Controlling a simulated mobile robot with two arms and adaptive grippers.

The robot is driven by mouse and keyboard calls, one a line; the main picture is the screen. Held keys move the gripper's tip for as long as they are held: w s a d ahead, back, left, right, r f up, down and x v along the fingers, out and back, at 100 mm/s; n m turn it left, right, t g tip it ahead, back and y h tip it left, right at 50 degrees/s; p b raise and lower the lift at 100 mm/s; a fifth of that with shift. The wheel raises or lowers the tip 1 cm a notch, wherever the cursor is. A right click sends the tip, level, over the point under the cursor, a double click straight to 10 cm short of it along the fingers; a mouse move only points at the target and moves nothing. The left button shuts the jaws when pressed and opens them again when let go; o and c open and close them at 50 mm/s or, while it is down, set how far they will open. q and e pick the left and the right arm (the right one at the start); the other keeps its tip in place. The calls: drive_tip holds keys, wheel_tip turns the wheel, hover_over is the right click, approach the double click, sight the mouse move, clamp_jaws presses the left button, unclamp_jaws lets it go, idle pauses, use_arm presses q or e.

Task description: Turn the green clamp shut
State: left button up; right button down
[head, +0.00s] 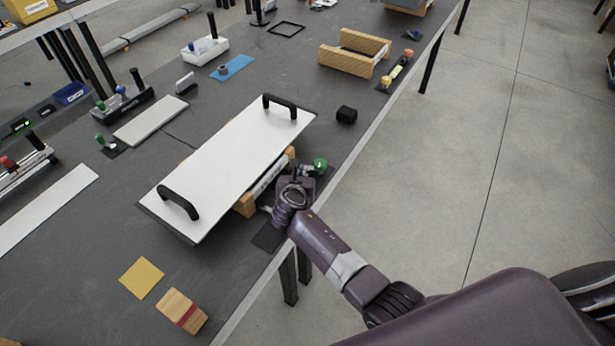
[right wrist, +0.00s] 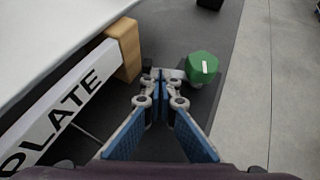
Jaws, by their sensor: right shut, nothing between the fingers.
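The green clamp knob (head: 319,165) sits at the table's near right edge, beside the right end of the block under the white plate. In the right wrist view the green knob (right wrist: 202,67) has a white mark on top, running roughly up and down the picture. My right gripper (head: 297,176) is shut and empty. In the right wrist view its fingertips (right wrist: 160,78) meet just left of the knob, with a small grey part of the clamp near them. I cannot tell whether they touch it. The left gripper is not in view.
The long white plate (head: 232,150) with two black handles lies on wooden blocks (head: 245,205) beside my right gripper. A black cube (head: 346,115) stands beyond the knob. A yellow square (head: 141,278) and a wooden block with a red band (head: 182,311) lie at the front.

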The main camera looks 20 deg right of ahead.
drive_tip(key=shift+w+m+h, duration=0.25)
drive_tip(key=shift+m+h, duration=0.05)
drive_tip(key=shift+w, duration=0.25)
idle(0.6)
drive_tip(key=shift+s+d+p, duration=0.1)
drive_tip(key=shift+p, duration=0.2)
